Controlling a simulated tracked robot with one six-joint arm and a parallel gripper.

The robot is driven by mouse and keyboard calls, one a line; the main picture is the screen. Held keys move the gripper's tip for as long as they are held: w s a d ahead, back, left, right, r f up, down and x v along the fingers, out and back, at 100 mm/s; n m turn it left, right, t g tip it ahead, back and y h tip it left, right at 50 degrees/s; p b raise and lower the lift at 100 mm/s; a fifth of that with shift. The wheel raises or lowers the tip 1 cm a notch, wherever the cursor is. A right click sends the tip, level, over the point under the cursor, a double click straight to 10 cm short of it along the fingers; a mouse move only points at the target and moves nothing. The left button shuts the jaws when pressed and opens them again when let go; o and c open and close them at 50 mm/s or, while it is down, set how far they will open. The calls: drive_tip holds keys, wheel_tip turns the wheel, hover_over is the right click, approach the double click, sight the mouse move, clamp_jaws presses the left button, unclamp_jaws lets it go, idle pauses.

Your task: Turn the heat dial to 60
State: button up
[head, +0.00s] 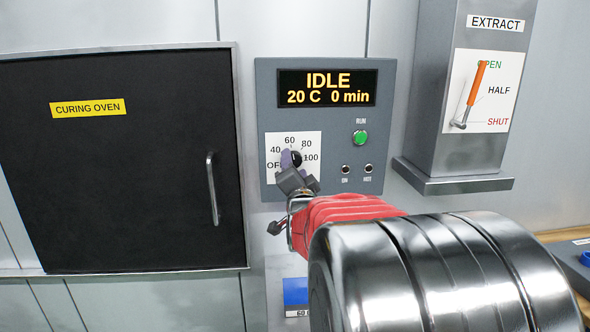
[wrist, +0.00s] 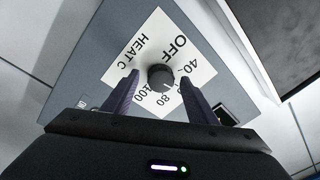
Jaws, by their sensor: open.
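The heat dial is a dark round knob (wrist: 160,77) on a white scale plate (head: 312,142) marked OFF, 40, 60, 80 and 100. In the head view my gripper (head: 291,158) is in front of the plate and hides part of the knob. In the wrist view my gripper (wrist: 159,80) is open, with one purple finger on each side of the knob. Gaps show between fingers and knob, so I see no grip on it. The knob's pointer setting is too small to read surely. The display (head: 327,88) reads IDLE, 20 C, 0 min.
A green RUN button (head: 361,138) and two small dark sockets or lamps are right of the dial. The curing oven door (head: 120,170) with its handle (head: 212,188) is at left. The EXTRACT lever (head: 476,85) is at right. A blue object (head: 296,291) is below the panel.

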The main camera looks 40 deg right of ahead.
drive_tip(key=v, duration=1.3)
drive_tip(key=shift+s+a+f, duration=0.15)
drive_tip(key=shift+s+a, duration=0.1)
drive_tip(key=shift+s, duration=0.05)
idle(0.3)
